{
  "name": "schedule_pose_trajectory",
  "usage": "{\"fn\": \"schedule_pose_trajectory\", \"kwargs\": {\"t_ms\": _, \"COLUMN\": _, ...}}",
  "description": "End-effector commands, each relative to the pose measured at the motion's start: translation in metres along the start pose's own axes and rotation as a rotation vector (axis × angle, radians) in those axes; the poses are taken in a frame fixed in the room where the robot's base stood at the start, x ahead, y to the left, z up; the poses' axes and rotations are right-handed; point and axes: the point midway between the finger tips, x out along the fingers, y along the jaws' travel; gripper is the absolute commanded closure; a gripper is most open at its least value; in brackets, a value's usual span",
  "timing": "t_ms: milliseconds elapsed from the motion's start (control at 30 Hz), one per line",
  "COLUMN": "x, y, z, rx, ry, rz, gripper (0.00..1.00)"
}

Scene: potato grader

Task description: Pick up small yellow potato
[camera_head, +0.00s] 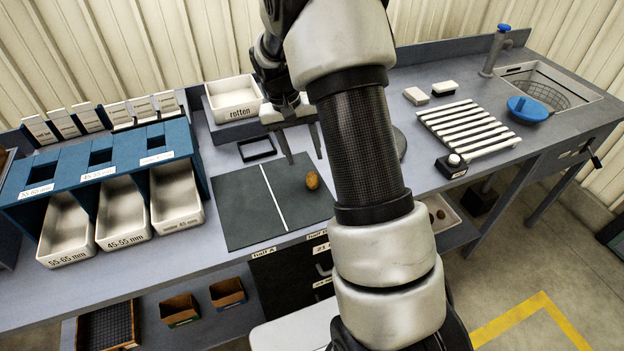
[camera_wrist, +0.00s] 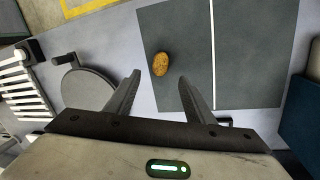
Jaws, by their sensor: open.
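The small yellow potato (camera_head: 312,180) lies on the right part of the dark mat (camera_head: 240,215), right of the white dividing line. It also shows in the wrist view (camera_wrist: 161,64), beyond my fingertips and roughly between them, a little nearer the mat's edge. My gripper (camera_head: 303,158) is open and empty above the mat, with its fingers pointing down. In the wrist view my gripper (camera_wrist: 158,82) has its two fingers spread apart, and neither touches the potato.
A white bin marked "rotten" (camera_head: 234,112) stands behind the mat. White size bins (camera_head: 122,212) sit in a blue rack at the left. A white slatted rack (camera_head: 468,128) and a sink with a blue bowl (camera_head: 528,108) are at the right. My arm hides part of the bench.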

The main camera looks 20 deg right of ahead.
Motion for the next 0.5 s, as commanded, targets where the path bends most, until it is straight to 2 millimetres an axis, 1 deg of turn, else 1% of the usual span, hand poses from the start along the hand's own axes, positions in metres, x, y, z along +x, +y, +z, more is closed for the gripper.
{"fn": "schedule_pose_trajectory", "kwargs": {"t_ms": 33, "x": 0.009, "y": 0.001, "z": 0.001, "rx": 0.0, "ry": -0.003, "rz": 0.001, "gripper": 0.51}}
{"fn": "schedule_pose_trajectory", "kwargs": {"t_ms": 100, "x": 0.02, "y": 0.0, "z": 0.001, "rx": -0.001, "ry": -0.003, "rz": 0.001, "gripper": 0.51}}
{"fn": "schedule_pose_trajectory", "kwargs": {"t_ms": 367, "x": 0.038, "y": 0.0, "z": 0.002, "rx": -0.002, "ry": -0.002, "rz": 0.001, "gripper": 0.51}}
{"fn": "schedule_pose_trajectory", "kwargs": {"t_ms": 500, "x": 0.059, "y": 0.0, "z": 0.008, "rx": -0.001, "ry": -0.004, "rz": 0.001, "gripper": 0.51}}
